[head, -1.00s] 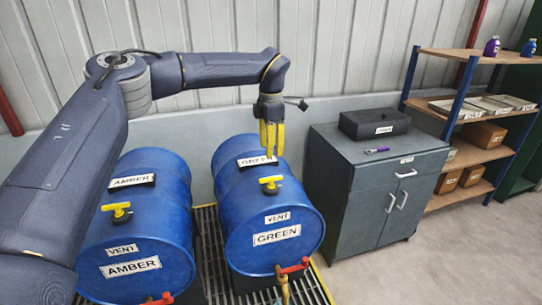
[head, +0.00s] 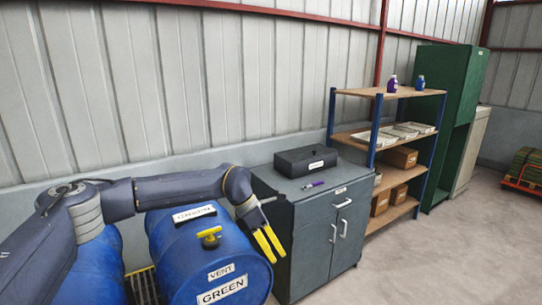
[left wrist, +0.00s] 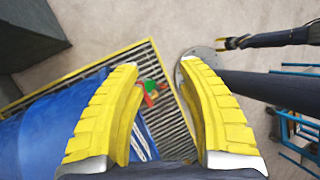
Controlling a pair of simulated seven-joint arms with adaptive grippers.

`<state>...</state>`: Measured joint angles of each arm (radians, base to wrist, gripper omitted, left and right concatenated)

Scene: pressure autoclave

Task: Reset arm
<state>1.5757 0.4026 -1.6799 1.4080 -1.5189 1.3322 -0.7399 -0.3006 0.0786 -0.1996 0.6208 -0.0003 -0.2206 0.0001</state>
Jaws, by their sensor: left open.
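My left gripper (head: 268,243) has yellow fingers. In the head view it hangs in front of the grey cabinet's left side, to the right of the blue drum labelled GREEN. It is open and empty. In the left wrist view its two fingers (left wrist: 160,68) stand apart with nothing between them; floor and grating show beyond the gap. My right gripper (left wrist: 234,43) shows small at the upper right of the left wrist view, with yellow fingers over bare floor; its opening is too small to judge. It is outside the head view.
The GREEN drum (head: 205,262) has a yellow vent valve on top. Another blue drum (head: 95,270) is partly behind my left arm. The grey cabinet (head: 318,245) carries a black box (head: 306,161) and a purple marker (head: 313,184).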

